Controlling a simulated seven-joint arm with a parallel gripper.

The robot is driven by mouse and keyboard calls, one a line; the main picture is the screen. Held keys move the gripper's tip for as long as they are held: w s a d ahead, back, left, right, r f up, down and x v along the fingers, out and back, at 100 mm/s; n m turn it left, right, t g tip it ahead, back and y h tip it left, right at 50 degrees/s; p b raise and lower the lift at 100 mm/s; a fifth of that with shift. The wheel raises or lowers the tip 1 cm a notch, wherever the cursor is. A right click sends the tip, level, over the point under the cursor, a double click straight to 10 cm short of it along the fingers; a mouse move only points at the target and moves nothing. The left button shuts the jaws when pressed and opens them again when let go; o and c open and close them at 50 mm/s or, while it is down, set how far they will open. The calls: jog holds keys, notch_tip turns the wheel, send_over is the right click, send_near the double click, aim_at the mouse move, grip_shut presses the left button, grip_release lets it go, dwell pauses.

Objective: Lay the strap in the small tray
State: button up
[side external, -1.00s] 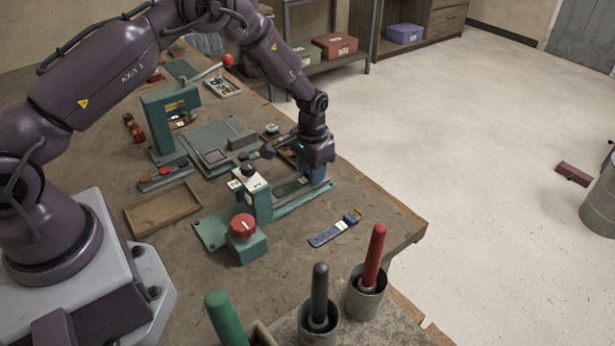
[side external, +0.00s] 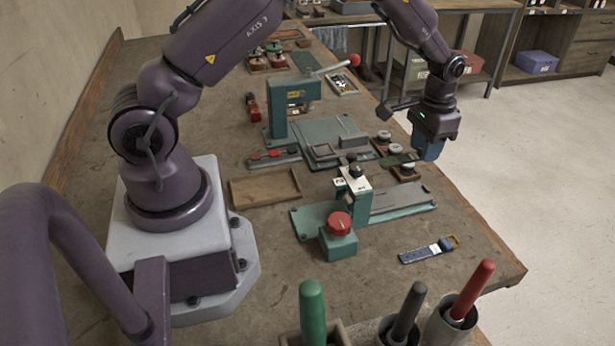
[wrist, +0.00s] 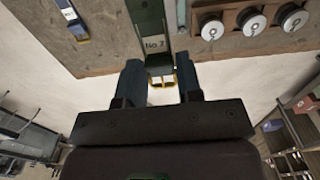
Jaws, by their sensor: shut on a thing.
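A dark green strap with a "No. 2" label and a gold buckle (wrist: 154,44) is between my fingers in the wrist view. My gripper (wrist: 160,80) is shut on it near the buckle end. A shallow wooden tray (side external: 265,202), which looks empty, lies on the bench left of the clamp fixture. A blue strap (side external: 428,251) lies flat on the bench near the front right; its end shows in the wrist view (wrist: 72,18).
The green clamp fixture (side external: 315,222) with a red knob (side external: 340,223) stands between the tray and the blue strap. Behind are a green press (side external: 290,110) and several round spools (side external: 396,150). Upright handles in cups (side external: 470,290) stand in front.

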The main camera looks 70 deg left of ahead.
jog(key=s+a+r+n, duration=0.1)
jog(key=s+a+n, duration=0.15)
jog(key=a, duration=0.45)
jog(key=m, duration=0.2)
send_over(281, 186)
notch_tip(281, 186, down, 4)
jog(key=f, duration=0.1)
jog(key=shift+m, duration=0.25)
jog(key=shift+a+f, duration=0.1)
jog(key=shift+f, duration=3.5)
jog(key=shift+f, duration=0.15)
jog(key=o, duration=1)
